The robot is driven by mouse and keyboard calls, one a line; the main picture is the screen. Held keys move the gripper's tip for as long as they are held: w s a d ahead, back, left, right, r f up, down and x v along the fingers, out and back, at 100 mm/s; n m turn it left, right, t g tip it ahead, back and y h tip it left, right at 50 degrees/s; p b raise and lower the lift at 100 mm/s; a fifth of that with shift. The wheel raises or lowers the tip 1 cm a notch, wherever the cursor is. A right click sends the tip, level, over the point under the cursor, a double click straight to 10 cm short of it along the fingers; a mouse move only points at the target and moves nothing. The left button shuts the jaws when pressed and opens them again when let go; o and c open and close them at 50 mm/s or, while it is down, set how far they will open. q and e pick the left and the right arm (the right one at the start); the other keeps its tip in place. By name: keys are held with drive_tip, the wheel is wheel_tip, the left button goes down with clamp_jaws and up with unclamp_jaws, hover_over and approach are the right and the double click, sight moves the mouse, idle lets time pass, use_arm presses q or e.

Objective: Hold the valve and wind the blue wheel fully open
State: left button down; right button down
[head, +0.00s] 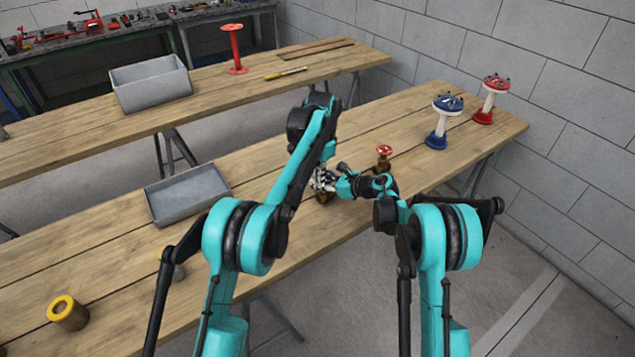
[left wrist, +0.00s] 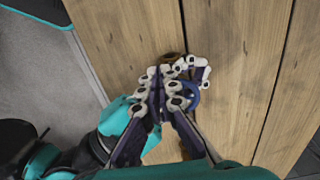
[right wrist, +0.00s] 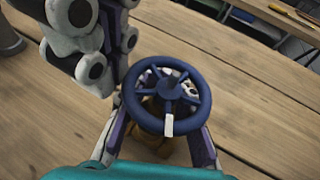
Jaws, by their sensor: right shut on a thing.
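The valve has a blue wheel (right wrist: 170,95) with several spokes and a pale tab on its near side. Its brass body (right wrist: 150,145) shows under the wheel in the right wrist view, and a brown bit (left wrist: 172,58) shows in the left wrist view. My right gripper (right wrist: 160,140) is shut on the valve body, one finger on each side below the wheel. My left gripper (left wrist: 165,85) is right beside the wheel, its fingertips close together; its pads also show at upper left in the right wrist view (right wrist: 110,40). Whether it touches the rim is unclear. In the head view the arms mostly hide the valve.
A red-wheeled brass valve (head: 384,155) stands just right of my grippers. Blue (head: 440,128) and red (head: 485,105) stands are farther right. A grey tray (head: 188,195) and a yellow-topped cylinder (head: 67,312) are left. A second bench holds a grey bin (head: 150,85).

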use_arm(q)
drive_tip(key=shift+d, duration=0.2)
idle(0.4)
wheel_tip(320, 180, up, 6)
drive_tip(key=shift+s+a, duration=0.3)
drive_tip(key=shift+s, duration=0.05)
idle(0.3)
drive_tip(key=w+a+f, duration=0.2)
drive_tip(key=w+f, duration=0.1)
drive_tip(key=f, duration=0.3)
drive_tip(key=shift+w, duration=0.25)
idle(0.8)
drive_tip(key=shift+d, duration=0.25)
idle(0.4)
